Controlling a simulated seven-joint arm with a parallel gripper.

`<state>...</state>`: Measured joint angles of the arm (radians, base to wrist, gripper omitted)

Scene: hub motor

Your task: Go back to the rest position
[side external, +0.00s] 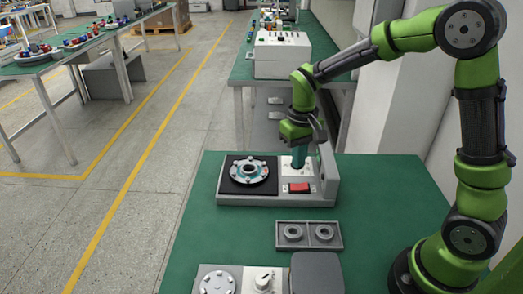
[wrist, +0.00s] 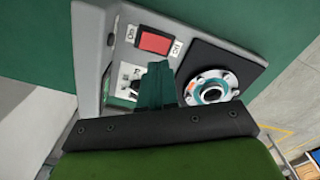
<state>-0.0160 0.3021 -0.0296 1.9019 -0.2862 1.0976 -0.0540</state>
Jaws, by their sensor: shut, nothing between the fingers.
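My gripper (side external: 299,158) points down over the right part of the grey fixture (side external: 262,200) on the green table. Its teal fingers are together with nothing between them. In the wrist view, the gripper (wrist: 155,75) shows at the bottom middle, its fingers over the small white panel (wrist: 127,80) beside the red button. A round hub motor part (side external: 249,171) lies on the black square pad (side external: 228,185), left of the gripper. It also shows in the wrist view (wrist: 225,80), right of the fingers and apart from them.
A red button (side external: 299,187) is on the fixture. Nearer the front are a grey tray (side external: 309,246) with two rings, a dark grey block (side external: 316,272) and a plate with a round disc (side external: 217,282). Bare green table (side external: 400,190) lies to the right. A white box (side external: 280,57) stands behind.

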